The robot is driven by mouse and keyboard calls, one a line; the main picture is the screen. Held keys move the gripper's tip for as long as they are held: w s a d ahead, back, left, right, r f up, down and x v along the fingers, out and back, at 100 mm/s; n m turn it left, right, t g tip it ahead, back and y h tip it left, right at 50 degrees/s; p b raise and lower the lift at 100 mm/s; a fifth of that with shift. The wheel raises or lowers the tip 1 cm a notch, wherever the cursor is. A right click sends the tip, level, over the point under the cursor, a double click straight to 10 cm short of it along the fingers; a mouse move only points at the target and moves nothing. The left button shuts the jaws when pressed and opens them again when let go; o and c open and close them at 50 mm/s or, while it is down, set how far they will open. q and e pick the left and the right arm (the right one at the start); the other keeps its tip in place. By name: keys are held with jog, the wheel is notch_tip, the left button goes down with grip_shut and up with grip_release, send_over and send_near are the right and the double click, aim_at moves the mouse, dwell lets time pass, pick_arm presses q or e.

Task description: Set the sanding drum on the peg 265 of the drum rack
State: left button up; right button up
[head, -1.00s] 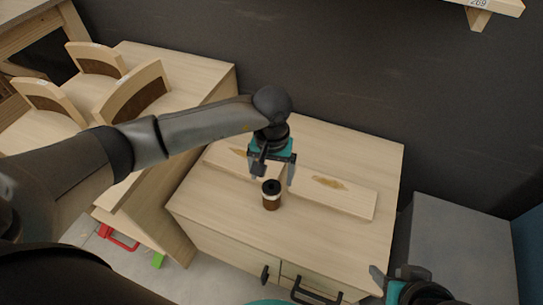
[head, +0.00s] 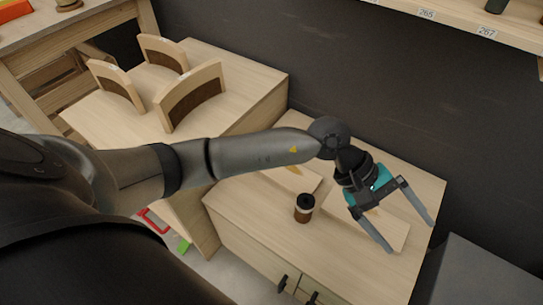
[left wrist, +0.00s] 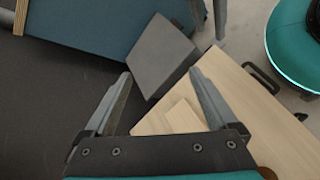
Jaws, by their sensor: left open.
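The sanding drum (head: 304,208), a small brown cylinder with a dark top and a pale band, stands upright on the wooden cabinet (head: 240,212). The drum rack (head: 455,22) is the pale wooden ledge at the top right, with labels 265 (head: 427,14) and 267 (head: 487,32). Peg 265 itself is outside the picture. My left gripper (head: 411,236) is open and empty, to the right of the drum and apart from it. In the left wrist view its fingers (left wrist: 160,75) are spread with nothing held. My right gripper is not in view.
Flat boards (head: 385,225) lie on the cabinet top below my left gripper. A grey box (head: 480,275) stands right of the cabinet. The dark wall (head: 340,70) is behind.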

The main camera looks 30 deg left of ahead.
pick_arm(q)
jog(key=w+d+r+n+t+h, duration=0.1)
jog(key=w+r+n+t+h, duration=0.1)
jog(key=r+n+t+h, duration=0.4)
jog(key=w+d+r+n+t+h, duration=0.1)
jog(key=w+r+n+t+h, duration=0.15)
jog(key=r+n, duration=0.65)
jog(key=w+a+f+n+t+y, duration=0.1)
jog(key=w+a+n+t+y, duration=0.3)
jog(key=n, duration=0.7)
jog(key=w+a+f+n+t+y, duration=0.1)
jog(key=w+a+n+t+y, duration=0.1)
jog(key=a+n+t+y, duration=0.7)
jog(key=s+a+f+n+g+y, duration=0.3)
jog(key=a+f+n+g, duration=0.1)
jog(key=f+n, duration=0.45)
jog(key=s+a+f+n+g+y, duration=0.2)
jog(key=a+f+n+g+y, duration=0.25)
jog(key=f+n, duration=0.4)
jog(key=s+f+n+g, duration=0.4)
jog(key=s+n, duration=0.1)
jog(key=s, duration=0.3)
jog(key=s+a+f+n+g+h, duration=0.1)
jog(key=s+f+n+g, duration=0.3)
jog(key=s, duration=0.4)
jog(key=shift+a+f+n+h, duration=0.3)
jog(key=shift+f+n, duration=0.1)
jog(key=shift+f, duration=0.05)
